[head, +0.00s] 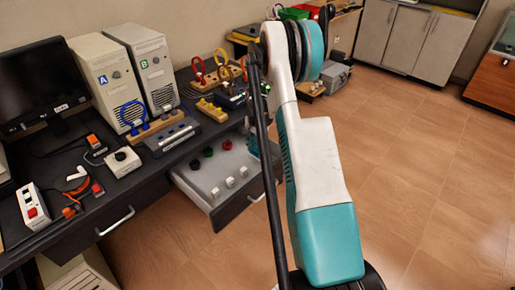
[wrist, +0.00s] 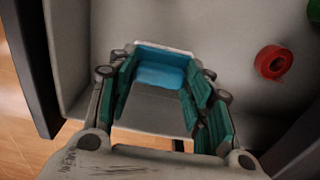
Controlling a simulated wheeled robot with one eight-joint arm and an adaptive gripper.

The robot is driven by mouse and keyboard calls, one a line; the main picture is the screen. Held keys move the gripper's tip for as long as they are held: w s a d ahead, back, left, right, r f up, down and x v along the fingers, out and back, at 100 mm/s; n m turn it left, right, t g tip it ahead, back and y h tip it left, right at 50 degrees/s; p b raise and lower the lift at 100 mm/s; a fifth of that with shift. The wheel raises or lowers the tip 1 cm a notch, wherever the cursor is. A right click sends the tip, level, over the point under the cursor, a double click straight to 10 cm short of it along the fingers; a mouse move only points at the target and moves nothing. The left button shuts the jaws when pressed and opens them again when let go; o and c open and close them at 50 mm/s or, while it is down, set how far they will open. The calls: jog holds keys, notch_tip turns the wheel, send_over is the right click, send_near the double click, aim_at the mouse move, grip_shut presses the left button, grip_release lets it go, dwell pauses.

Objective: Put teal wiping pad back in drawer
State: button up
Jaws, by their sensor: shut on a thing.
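The teal wiping pad (wrist: 160,70), blue-teal with a pale far edge, is between the fingertips of my gripper (wrist: 163,78) in the wrist view. My gripper is shut on it, with the green-lined fingers at its two sides. The open drawer (wrist: 225,30) has a grey interior and lies around and beneath the pad. In the head view the drawer (head: 237,207) is pulled out below the desk. My gripper there is mostly hidden behind my arm, near the drawer's right side. I cannot tell whether the pad touches the drawer floor.
A red roll (wrist: 273,62) lies in the drawer to the right of the pad, with a green item (wrist: 315,10) at the corner. The desk (head: 90,225) holds computers, a monitor and tools. Open wooden floor (head: 430,190) lies to the right.

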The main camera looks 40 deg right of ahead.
aim_at(257, 148)
jog(key=shift+f, duration=0.1)
jog(key=shift+f+b, duration=0.45)
jog(key=shift+f, duration=0.05)
jog(key=o, duration=1.1)
jog(key=shift+r, duration=0.1)
notch_tip(257, 148, up, 13)
jog(key=p, duration=0.5)
jog(key=shift+w, duration=0.15)
